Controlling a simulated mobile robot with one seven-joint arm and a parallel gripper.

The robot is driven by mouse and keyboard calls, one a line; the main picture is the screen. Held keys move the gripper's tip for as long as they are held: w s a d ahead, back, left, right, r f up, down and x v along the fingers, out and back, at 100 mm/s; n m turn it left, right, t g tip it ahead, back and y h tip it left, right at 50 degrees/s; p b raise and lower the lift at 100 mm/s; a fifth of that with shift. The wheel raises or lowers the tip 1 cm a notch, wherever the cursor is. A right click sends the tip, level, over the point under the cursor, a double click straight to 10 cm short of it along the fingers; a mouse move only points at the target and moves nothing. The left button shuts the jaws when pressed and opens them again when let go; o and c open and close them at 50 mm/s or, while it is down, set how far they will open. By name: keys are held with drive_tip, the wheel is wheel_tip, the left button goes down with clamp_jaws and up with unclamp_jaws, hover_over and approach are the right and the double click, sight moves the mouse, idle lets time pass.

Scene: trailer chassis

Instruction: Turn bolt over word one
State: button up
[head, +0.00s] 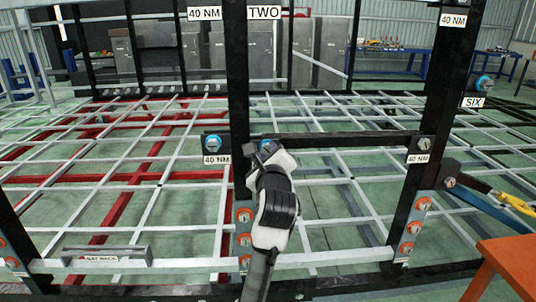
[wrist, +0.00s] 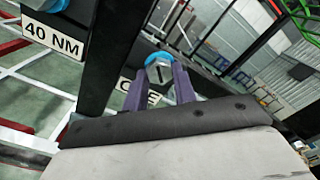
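In the wrist view, a bolt (wrist: 158,72) with a grey head and a blue ring sits on a dark beam. A white label (wrist: 125,84) beside it is partly covered by a finger; its visible letters fit ONE. My gripper (wrist: 159,82) has its two purple-grey fingers apart, one on each side of the bolt in the picture. I cannot tell whether they touch it. In the head view, my gripper (head: 262,151) is at the dark crossbeam just right of the middle post, and mostly hides the bolt there; a bit of blue shows.
Another blue-ringed bolt (head: 212,143) with a 40 NM label is just left of the post (head: 238,90). More bolts are at the crossbeam's right end (head: 424,143) and by the SIX label (head: 484,83). An orange table (head: 510,262) is at lower right.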

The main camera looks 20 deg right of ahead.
drive_tip(key=c, duration=0.3)
